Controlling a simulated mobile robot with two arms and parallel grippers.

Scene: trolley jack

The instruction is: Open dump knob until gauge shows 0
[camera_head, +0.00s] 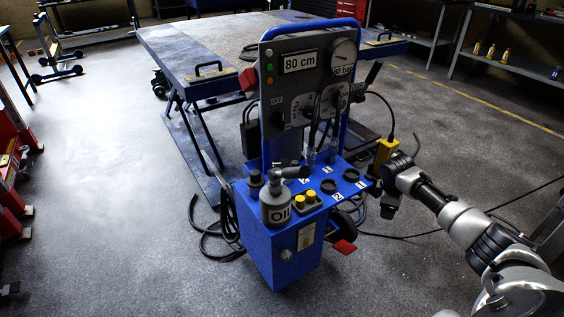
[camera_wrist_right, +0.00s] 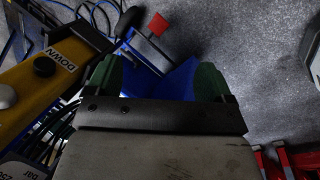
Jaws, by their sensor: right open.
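A blue cart (camera_head: 268,240) carries an upright grey control panel. At the panel's top right is a round gauge (camera_head: 344,54) with a red needle, and its readout looks like 80 or 90 bar. Two dial plates with black knobs sit lower on the panel, a left plate (camera_head: 291,110) and a right plate (camera_head: 334,98); their labels are too small to read, so I cannot tell which is the dump knob. My right gripper (camera_head: 388,208) is beside the cart's right side, below the panel. In the right wrist view its green fingertips (camera_wrist_right: 157,82) are apart with nothing between them.
A yellow pendant (camera_head: 384,152) hangs close to my right gripper; the wrist view shows its DOWN button (camera_wrist_right: 45,66). An oil bottle (camera_head: 276,206) stands on the cart. A red pedal (camera_head: 344,247) sticks out low. Cables lie on the floor.

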